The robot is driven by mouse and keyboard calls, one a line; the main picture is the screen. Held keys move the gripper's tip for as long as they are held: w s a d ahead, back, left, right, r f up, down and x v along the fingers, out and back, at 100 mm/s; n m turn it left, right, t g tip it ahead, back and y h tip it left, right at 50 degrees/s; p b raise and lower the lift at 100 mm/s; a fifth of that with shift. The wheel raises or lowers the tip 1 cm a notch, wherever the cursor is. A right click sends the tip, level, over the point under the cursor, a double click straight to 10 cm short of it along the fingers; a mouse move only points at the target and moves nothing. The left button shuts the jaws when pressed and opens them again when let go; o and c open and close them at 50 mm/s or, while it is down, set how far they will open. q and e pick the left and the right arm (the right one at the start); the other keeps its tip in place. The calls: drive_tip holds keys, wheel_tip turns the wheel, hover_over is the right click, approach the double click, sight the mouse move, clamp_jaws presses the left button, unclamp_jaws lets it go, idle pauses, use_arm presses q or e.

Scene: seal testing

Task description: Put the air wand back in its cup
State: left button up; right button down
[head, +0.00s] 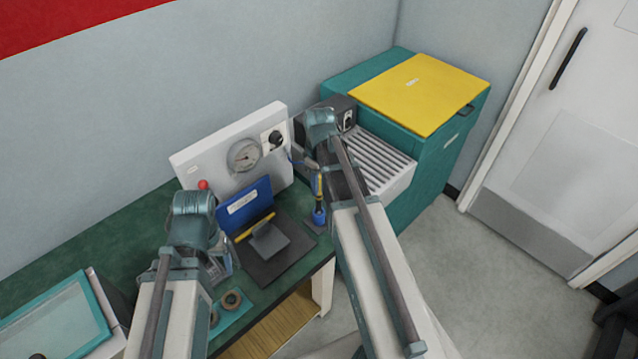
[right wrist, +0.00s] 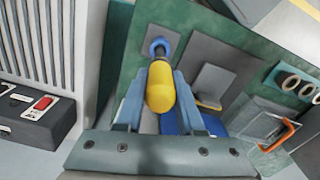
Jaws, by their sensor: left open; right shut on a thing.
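The air wand has a yellow handle (right wrist: 162,88) and a dark nozzle. My right gripper (right wrist: 160,100) is shut on the handle in the right wrist view, with a blue finger on each side. The nozzle points at the small blue cup (right wrist: 158,46) and overlaps its mouth; I cannot tell how deep it goes. In the head view the wand (head: 319,186) stands nearly upright over the blue cup (head: 319,216), beside my right forearm, which hides most of that gripper. My left gripper (head: 221,262) is open at the left, away from the wand, its fingers partly hidden.
A blue-and-black sealing device (head: 248,205) on a dark mat stands left of the cup. Behind it is a white gauge panel (head: 225,158). A slatted white unit (head: 378,160) and a teal cabinet with a yellow lid (head: 420,95) stand right. Tape rolls (head: 232,299) lie in front.

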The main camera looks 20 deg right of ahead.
sight(319, 197)
use_arm(q)
drive_tip(key=shift+f, duration=0.15)
use_arm(e)
drive_tip(key=shift+f, duration=0.15)
use_arm(q)
drive_tip(key=shift+f+b, duration=2.35)
drive_tip(key=shift+b, duration=0.15)
use_arm(e)
drive_tip(key=shift+f, duration=2.35)
use_arm(q)
drive_tip(key=shift+f+b, duration=0.6)
use_arm(e)
drive_tip(key=shift+f, duration=0.6)
drive_tip(key=shift+c, duration=2.2)
unclamp_jaws()
use_arm(q)
drive_tip(key=shift+r, duration=0.1)
use_arm(e)
drive_tip(key=shift+r, duration=0.1)
wheel_tip(319, 197, up, 11)
drive_tip(key=p, duration=1)
drive_tip(key=shift+f+p, duration=0.2)
drive_tip(key=shift+p, duration=0.2)
use_arm(q)
wheel_tip(319, 197, up, 10)
drive_tip(key=shift+r, duration=0.25)
use_arm(e)
drive_tip(key=shift+f, duration=0.1)
